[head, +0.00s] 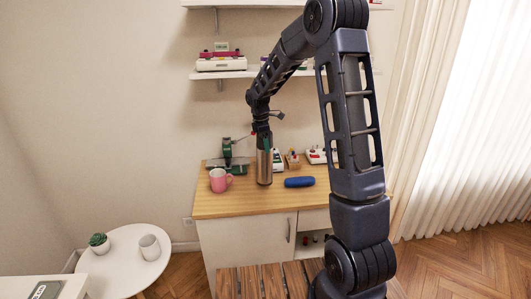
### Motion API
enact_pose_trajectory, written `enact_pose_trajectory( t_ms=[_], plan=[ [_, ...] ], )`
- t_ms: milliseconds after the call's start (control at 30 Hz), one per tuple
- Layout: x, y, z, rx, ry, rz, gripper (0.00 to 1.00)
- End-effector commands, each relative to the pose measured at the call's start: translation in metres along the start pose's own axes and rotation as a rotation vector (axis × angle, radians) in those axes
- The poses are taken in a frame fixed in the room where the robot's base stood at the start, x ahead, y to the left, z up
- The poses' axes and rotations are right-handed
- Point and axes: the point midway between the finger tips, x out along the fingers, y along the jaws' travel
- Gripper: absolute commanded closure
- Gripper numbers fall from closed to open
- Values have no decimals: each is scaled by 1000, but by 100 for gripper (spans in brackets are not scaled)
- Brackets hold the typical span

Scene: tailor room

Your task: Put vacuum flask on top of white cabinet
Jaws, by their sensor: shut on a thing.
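The vacuum flask (264,168), a tall steel cylinder with a dark upper part, is upright at the wooden worktop (235,205), between the pink mug and the blue case. My gripper (263,138) comes down from above and is shut on the flask's upper end. The fingers are small and dark here, and they hide part of its top. I cannot tell whether the flask's base touches the worktop. The worktop lies on a cabinet with a white door (240,243). Another white surface (25,286) shows in the bottom left corner, mostly cut off.
A pink mug (219,181) stands left of the flask, a blue case (299,182) right. A green machine (228,154) and small items stand behind. Shelves (222,74) hang above. A round white table (115,278) holds a plant (99,242) and a cup (149,247).

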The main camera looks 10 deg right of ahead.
Motion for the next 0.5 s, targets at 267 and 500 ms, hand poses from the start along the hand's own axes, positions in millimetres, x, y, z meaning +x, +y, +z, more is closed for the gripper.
enact_pose_trajectory(
  t_ms=[267, 500],
  plan=[
    [21, -1, -4, -1, 0, -2, 83],
    [45, 0, -8, 0, 0, -1, 83]
  ],
)
